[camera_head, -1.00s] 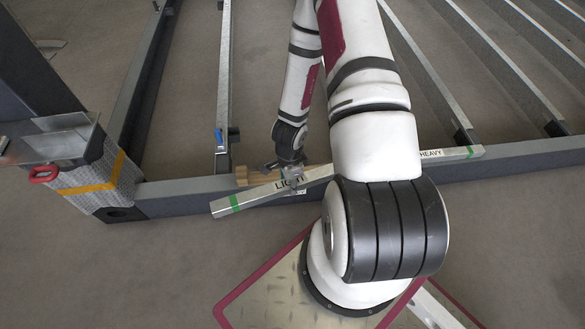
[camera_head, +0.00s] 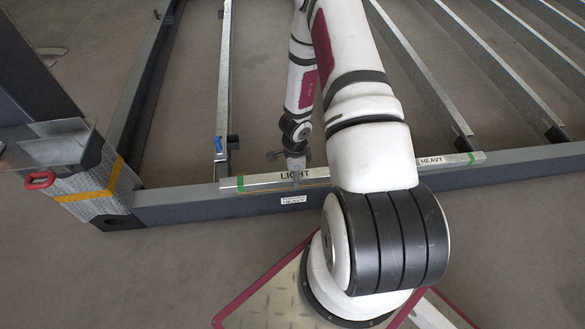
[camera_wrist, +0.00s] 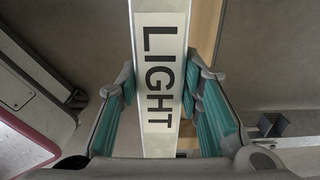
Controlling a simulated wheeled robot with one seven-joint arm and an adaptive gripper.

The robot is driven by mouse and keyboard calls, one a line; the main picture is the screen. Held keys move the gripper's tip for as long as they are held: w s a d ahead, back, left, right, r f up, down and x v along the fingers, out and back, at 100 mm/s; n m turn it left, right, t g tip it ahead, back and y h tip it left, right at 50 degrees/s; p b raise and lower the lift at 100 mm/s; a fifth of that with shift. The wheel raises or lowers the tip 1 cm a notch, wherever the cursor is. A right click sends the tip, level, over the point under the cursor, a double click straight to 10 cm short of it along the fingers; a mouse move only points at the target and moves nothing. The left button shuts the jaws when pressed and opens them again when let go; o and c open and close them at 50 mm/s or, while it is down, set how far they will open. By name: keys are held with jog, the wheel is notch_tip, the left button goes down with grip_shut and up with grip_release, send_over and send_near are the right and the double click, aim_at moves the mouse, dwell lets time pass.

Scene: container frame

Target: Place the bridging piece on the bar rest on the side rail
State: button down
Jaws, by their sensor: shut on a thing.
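The bridging piece (camera_head: 258,181) is a long pale metal bar with green bands near its ends and the words LIGHT and HEAVY. It runs along the dark side rail (camera_head: 180,206), nearly parallel to it in the head view. My gripper (camera_head: 294,168) is shut on the bar at the LIGHT label, its teal pads on both sides in the wrist view (camera_wrist: 160,90). A wooden piece (camera_wrist: 206,28), perhaps the bar rest, shows beside and below the bar there.
A corner post with a grey wrapped base (camera_head: 100,190), an orange strap and a red handle (camera_head: 40,180) stands at the left. Several cross rails (camera_head: 222,90) run back from the side rail. My arm hides part of the bar's middle. The floor in front is clear.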

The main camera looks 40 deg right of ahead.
jog(key=shift+w+d+f+b, duration=0.3)
jog(key=shift+w+d+f, duration=0.3)
jog(key=shift+w, duration=0.25)
jog(key=shift+w+d+f+b, duration=0.25)
jog(key=shift+w+d+f, duration=0.2)
jog(key=shift+w+f, duration=0.3)
jog(key=shift+w+d+f+b, duration=0.3)
jog(key=shift+w+d+f, duration=0.3)
jog(key=shift+w, duration=0.3)
jog(key=shift+f, duration=0.1)
jog(key=c, duration=1.1)
grip_release()
